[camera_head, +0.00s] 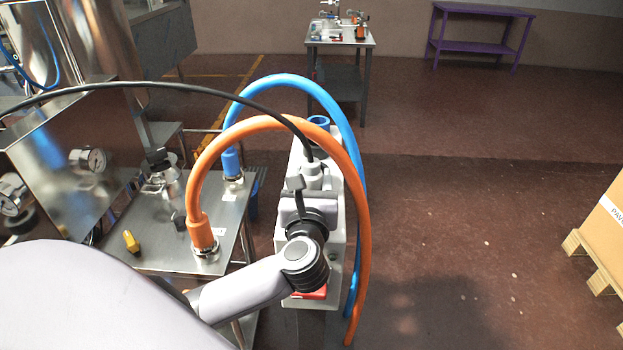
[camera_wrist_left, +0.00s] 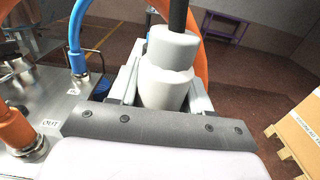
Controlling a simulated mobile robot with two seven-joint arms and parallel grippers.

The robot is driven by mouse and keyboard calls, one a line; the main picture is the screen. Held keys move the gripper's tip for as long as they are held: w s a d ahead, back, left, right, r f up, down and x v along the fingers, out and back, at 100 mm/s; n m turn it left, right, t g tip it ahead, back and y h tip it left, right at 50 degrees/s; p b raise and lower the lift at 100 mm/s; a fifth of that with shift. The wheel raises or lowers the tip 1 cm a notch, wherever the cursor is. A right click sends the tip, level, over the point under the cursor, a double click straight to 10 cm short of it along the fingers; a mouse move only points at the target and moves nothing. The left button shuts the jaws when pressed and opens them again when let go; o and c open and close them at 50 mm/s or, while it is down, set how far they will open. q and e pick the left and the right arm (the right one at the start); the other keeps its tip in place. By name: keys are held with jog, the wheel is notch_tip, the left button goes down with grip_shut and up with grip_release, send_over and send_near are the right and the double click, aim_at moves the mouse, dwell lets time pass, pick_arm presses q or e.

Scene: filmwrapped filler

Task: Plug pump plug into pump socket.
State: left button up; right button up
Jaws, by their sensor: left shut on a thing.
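The pump plug (camera_head: 312,173) is a light grey, stepped cylinder with a black cable (camera_head: 200,88) leaving its top and arching to the left. In the left wrist view the plug (camera_wrist_left: 168,62) stands upright between the fingers. My left gripper (camera_head: 309,190) is shut on the plug, above the top of the pale pump housing (camera_head: 338,240). The pump socket cannot be made out; the gripper and arm cover much of the housing. I cannot tell whether the plug touches the housing. My right gripper is not in view.
An orange hose (camera_head: 362,190) and a blue hose (camera_head: 308,84) arch close around the gripper from the steel table (camera_head: 160,257). A box on a pallet (camera_head: 606,225) stands at right. The floor between is clear.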

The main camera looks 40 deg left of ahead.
pick_arm(q)
jog(key=o, duration=1.3)
jog(key=shift+f, duration=0.1)
jog(key=v, duration=0.7)
jog(key=shift+s, duration=0.1)
jog(key=shift+d, duration=0.1)
